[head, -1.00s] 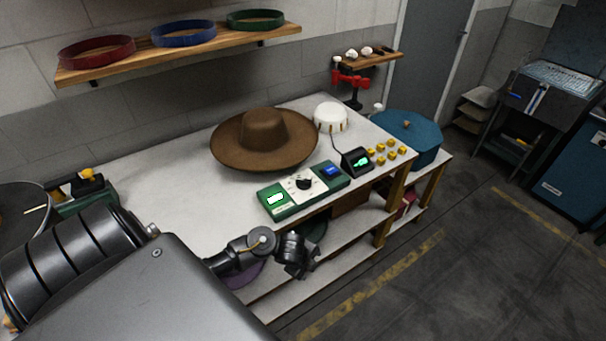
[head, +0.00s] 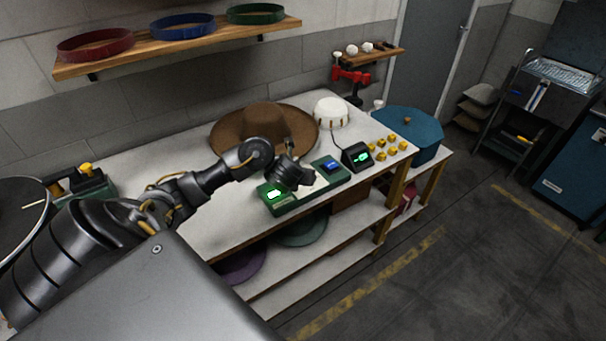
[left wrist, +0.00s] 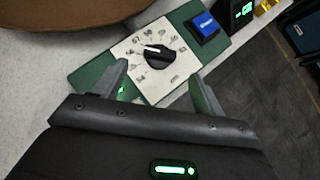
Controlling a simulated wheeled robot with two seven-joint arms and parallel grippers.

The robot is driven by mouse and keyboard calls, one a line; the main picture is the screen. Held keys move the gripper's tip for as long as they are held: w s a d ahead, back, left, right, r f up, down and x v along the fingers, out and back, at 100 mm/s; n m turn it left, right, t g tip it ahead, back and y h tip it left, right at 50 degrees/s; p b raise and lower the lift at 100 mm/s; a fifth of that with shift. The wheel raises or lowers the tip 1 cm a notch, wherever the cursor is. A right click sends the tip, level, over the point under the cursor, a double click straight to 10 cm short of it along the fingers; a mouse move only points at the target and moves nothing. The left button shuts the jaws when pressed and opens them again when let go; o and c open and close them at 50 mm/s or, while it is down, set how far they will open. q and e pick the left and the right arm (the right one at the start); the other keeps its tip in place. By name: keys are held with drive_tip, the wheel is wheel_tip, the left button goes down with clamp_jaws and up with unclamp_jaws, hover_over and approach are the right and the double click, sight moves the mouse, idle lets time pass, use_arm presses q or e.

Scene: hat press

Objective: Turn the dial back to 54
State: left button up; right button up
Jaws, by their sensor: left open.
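The black dial (left wrist: 159,56) sits on a white numbered plate (left wrist: 130,46) on the green control panel (head: 286,208). In the left wrist view its white pointer mark points to the left; the numbers are too small to read surely. My left gripper (left wrist: 160,82) is open and empty, its two fingertips apart on the near side of the dial, not around it. In the head view my left gripper (head: 300,184) hides the dial. The panel has a lit green display (head: 273,194) and a blue button (head: 331,165). My right gripper is not in view.
A brown hat (head: 228,132) lies behind the panel. A small black display (head: 356,156) and several yellow blocks (head: 392,148) stand to the right, with a white round form (head: 331,112) behind. Shelves under the table hold round items.

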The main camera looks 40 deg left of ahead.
use_arm(q)
drive_tip(key=b+x, duration=0.3)
drive_tip(key=x, duration=0.3)
drive_tip(key=shift+s+f, duration=0.1)
drive_tip(key=shift+w+a+f+b, duration=0.2)
drive_tip(key=shift+w+f+b, duration=0.1)
drive_tip(key=shift+w+b, duration=0.15)
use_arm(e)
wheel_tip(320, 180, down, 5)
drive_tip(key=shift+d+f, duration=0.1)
use_arm(q)
drive_tip(key=shift+c, duration=0.3)
drive_tip(key=c, duration=0.9)
